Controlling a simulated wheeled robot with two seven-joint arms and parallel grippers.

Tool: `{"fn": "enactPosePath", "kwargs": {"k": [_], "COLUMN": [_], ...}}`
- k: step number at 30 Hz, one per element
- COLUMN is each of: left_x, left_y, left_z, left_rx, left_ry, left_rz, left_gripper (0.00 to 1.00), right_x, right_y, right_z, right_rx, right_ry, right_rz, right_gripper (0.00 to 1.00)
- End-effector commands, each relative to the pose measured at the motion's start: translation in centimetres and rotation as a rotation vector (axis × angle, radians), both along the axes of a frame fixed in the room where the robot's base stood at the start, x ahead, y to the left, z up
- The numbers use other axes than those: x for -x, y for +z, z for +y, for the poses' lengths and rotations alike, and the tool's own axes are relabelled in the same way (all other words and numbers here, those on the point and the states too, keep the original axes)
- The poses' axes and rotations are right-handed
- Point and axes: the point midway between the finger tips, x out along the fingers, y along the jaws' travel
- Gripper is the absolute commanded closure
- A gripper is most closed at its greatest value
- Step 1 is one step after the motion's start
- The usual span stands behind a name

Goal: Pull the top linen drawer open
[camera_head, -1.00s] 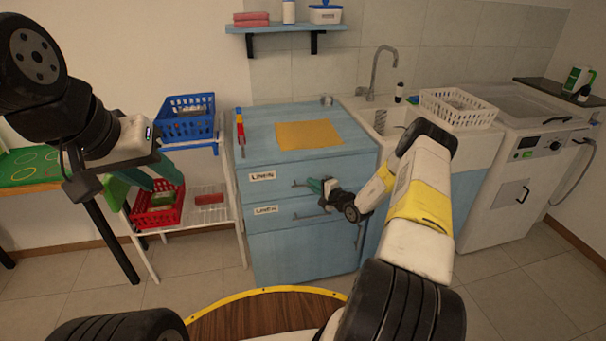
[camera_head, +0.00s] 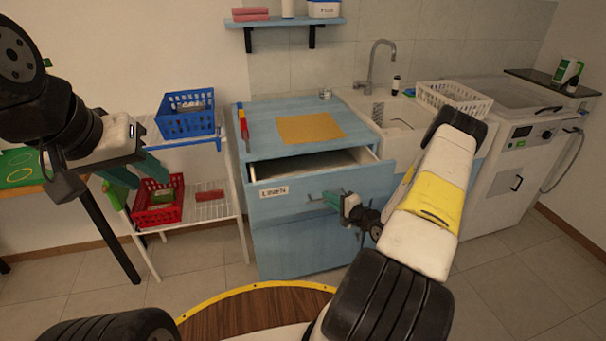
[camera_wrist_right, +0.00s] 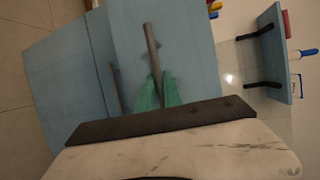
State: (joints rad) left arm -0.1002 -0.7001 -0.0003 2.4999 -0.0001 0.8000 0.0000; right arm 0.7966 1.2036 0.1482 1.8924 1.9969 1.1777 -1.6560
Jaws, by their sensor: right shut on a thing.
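The top linen drawer (camera_head: 292,199) is pulled part way out of the blue cabinet (camera_head: 290,249), and its hollow inside shows behind the labelled front. My right gripper (camera_head: 336,198) is shut on the bar handle of this drawer. In the right wrist view, the green fingertips (camera_wrist_right: 160,92) close around the grey handle (camera_wrist_right: 151,45), which stands off the blue front (camera_wrist_right: 190,50). My left gripper (camera_head: 137,178) is open and empty, in front of the shelf rack at the left.
An orange cloth (camera_head: 311,129) and a red-and-blue tool (camera_head: 243,127) lie on the cabinet top. A blue basket (camera_head: 186,124) and a red basket (camera_head: 157,212) stand on the white rack. The sink (camera_head: 402,128) and washing machine (camera_head: 515,165) are to the right.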

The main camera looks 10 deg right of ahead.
Motion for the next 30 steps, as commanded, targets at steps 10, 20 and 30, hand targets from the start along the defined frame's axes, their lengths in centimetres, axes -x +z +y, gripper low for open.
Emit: {"fn": "enactPosePath", "kwargs": {"k": [10, 20, 30], "left_x": [0.0, 0.0, 0.0], "left_y": [0.0, 0.0, 0.0], "left_z": [0.0, 0.0, 0.0], "left_rx": [0.000, 0.000, 0.000], "left_ry": [0.000, 0.000, 0.000], "left_rz": [0.000, 0.000, 0.000], "left_gripper": [0.64, 0.64, 0.64], "right_x": [10.8, 15.9, 16.6], "right_y": [-0.1, 0.0, 0.0], "right_z": [-0.5, -0.6, -0.6], "right_rx": [0.000, 0.000, 0.003], "right_ry": [-0.005, -0.003, -0.002], "right_rz": [0.004, 0.001, 0.000], "right_gripper": [1.00, 1.00, 1.00]}}
